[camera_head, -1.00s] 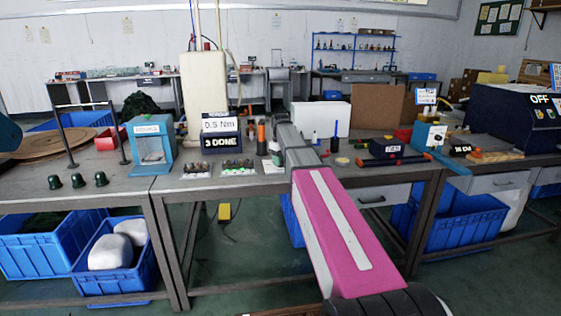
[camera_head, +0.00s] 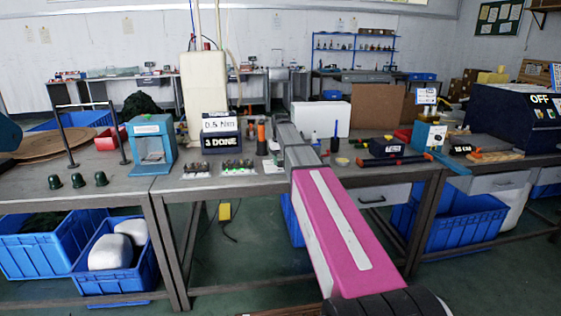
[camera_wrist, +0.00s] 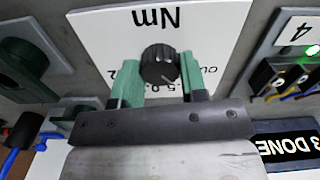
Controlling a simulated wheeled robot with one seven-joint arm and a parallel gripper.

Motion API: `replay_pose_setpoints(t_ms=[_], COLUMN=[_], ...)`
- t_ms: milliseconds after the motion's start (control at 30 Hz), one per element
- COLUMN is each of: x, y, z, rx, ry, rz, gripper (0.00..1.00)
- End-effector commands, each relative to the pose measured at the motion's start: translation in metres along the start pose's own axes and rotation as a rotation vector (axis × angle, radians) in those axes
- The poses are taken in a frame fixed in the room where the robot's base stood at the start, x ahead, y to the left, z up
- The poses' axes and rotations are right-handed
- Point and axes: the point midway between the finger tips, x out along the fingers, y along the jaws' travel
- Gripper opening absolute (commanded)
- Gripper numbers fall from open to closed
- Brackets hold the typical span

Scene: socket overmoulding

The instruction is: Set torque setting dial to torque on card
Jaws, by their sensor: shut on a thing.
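The torque setting dial is a black ribbed knob (camera_wrist: 158,66) on a white plate marked "Nm" in the wrist view, where the picture is upside down. My gripper (camera_wrist: 160,78) has its green fingers on either side of the knob and is shut on it. The printed scale around the knob is partly hidden by the fingers. The torque card (camera_head: 219,124) reads "0.5 Nm" in the head view and stands above a "3 DONE" sign (camera_head: 221,142). In the head view my arm hides the knob and my fingertips.
In the wrist view, a numbered fixture with wired sockets (camera_wrist: 290,80) and a lit green lamp (camera_wrist: 312,50) is at right. Dark green round parts (camera_wrist: 25,70) are at left. In the head view, a blue press (camera_head: 152,145) stands left of the card.

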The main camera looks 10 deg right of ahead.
Motion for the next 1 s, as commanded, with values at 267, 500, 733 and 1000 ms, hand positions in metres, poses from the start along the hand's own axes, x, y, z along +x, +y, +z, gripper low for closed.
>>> replay_pose_setpoints(t_ms=[267,500,733,1000], x=[-0.0002,-0.0002,-0.0002,-0.0003], y=[-0.0002,-0.0003,-0.0004,-0.0004], z=[0.0002,0.0001,0.0001,0.0], rx=[0.184,0.274,0.301,0.302], ry=[0.0,0.0,0.0,0.0], rz=[0.0,0.0,0.0,0.0], gripper=[0.16,0.16,0.16,0.16])
